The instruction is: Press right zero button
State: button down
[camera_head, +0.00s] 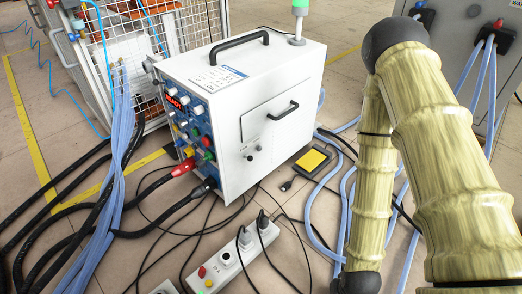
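The induction heater (229,140) is a white box on the floor left of the picture's middle. Its blue front panel (190,132) faces left and shows at a steep angle. The panel carries a lit red display (173,101), several pale knobs, and small coloured buttons, among them a green one (207,142). I cannot make out labels, so I cannot tell which is the right zero button. My arm, in a yellowish ribbed cover, fills the right side. My gripper is outside the picture.
Thick black and blue cables run from the panel's lower front across the floor at left. A white power strip (240,258) lies in front of the heater, and a yellow-topped pedal (312,161) lies right of it. A wire-mesh cage stands behind left, a grey cabinet (471,50) behind right.

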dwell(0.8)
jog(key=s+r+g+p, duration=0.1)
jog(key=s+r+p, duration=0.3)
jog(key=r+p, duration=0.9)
jog(key=p, duration=0.6)
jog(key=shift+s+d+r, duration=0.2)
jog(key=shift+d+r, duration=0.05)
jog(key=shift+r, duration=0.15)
